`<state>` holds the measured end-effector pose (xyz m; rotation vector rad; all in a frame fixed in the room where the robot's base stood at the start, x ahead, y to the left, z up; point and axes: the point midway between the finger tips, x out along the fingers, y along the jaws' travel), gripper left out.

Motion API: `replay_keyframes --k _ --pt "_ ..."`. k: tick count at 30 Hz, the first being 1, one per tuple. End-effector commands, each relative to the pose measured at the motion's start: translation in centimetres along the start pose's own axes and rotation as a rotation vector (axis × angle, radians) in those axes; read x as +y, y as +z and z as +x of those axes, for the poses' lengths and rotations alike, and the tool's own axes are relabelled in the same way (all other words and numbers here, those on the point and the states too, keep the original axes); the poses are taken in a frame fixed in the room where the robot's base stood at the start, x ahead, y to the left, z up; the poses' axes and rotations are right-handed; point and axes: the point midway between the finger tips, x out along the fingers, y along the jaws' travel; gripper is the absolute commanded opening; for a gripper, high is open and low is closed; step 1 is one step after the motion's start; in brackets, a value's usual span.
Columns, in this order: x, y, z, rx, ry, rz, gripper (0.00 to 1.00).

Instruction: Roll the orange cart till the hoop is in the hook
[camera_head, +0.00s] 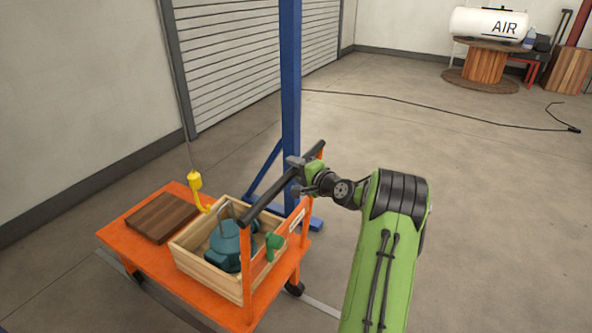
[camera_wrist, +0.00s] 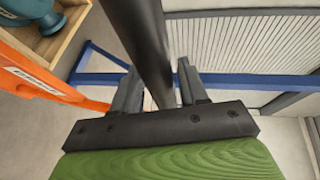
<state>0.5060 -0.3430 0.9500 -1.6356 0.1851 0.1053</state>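The orange cart (camera_head: 173,273) stands at the lower left. It carries an open wooden crate (camera_head: 203,272) with a teal pump (camera_head: 222,245) inside. A thin grey hoop (camera_head: 222,206) rises from the pump. The yellow hook (camera_head: 195,182) hangs on a cable, just left of the hoop in the picture; I cannot tell their depth apart. My gripper (camera_head: 296,174) is at the cart's black push bar (camera_head: 262,206). In the wrist view, the bar (camera_wrist: 148,40) passes between my gripper's fingers (camera_wrist: 160,85), with narrow gaps showing beside it.
A brown wooden block (camera_head: 152,217) lies on the cart's left end. A blue post (camera_head: 290,80) with floor braces stands just behind the cart. A black cable (camera_head: 440,108) lies on the floor. An air tank (camera_head: 489,24) sits far back right.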

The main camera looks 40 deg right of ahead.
Motion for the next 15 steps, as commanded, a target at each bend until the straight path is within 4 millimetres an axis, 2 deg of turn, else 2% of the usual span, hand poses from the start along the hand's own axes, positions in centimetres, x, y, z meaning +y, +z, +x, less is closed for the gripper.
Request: replay_keyframes --k 1,8,15 --pt "-0.01 0.0 -0.02 0.0 0.0 0.0 0.35" --pt "0.01 0.01 -0.03 0.0 0.0 0.0 0.0" --pt "-0.08 0.15 0.23 -0.002 0.001 -0.001 0.0"
